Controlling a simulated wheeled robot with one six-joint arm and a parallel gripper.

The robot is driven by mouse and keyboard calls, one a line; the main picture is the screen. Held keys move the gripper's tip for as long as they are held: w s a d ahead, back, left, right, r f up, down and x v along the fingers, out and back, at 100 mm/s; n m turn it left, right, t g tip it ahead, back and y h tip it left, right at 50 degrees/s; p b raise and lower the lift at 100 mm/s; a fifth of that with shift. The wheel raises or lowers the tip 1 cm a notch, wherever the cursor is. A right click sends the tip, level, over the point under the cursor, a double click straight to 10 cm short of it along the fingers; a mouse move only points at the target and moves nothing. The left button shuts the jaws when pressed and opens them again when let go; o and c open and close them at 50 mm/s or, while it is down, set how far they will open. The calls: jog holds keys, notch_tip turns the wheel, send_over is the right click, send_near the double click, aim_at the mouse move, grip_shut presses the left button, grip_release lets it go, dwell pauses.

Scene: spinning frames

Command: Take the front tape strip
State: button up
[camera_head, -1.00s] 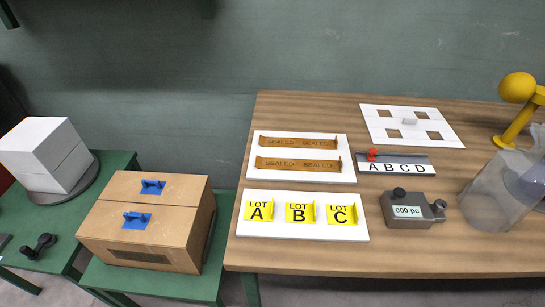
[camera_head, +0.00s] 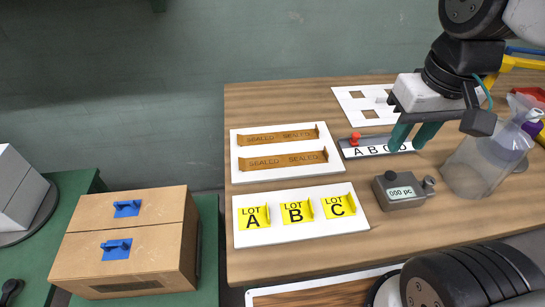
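Two brown tape strips marked SEALED lie on a white board (camera_head: 237,170) on the wooden table. The front tape strip (camera_head: 283,161) lies nearer the table's front edge, its right end curled up. The back tape strip (camera_head: 283,137) lies behind it. My gripper (camera_head: 412,138) points down at the upper right, over the lettered A B C D bar (camera_head: 366,152), well to the right of both strips. Its two dark green fingers stand apart with nothing seen between them.
A white card with yellow LOT A, B, C labels (camera_head: 297,232) lies in front of the strips. A grey counter (camera_head: 397,203) and a clear container (camera_head: 478,168) stand to the right. A cardboard box (camera_head: 150,225) stands left, below the table.

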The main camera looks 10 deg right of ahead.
jog(key=w+a+f, duration=0.1)
jog(key=w+f, duration=0.3)
jog(key=w, duration=0.6)
jog(key=g, duration=0.1)
send_over(325, 155)
notch_tip(325, 155, down, 13)
notch_tip(325, 155, down, 7)
jog(key=shift+s+f, duration=0.1)
jog(key=shift+s, duration=0.05)
jog(key=shift+f, duration=0.2)
grip_shut()
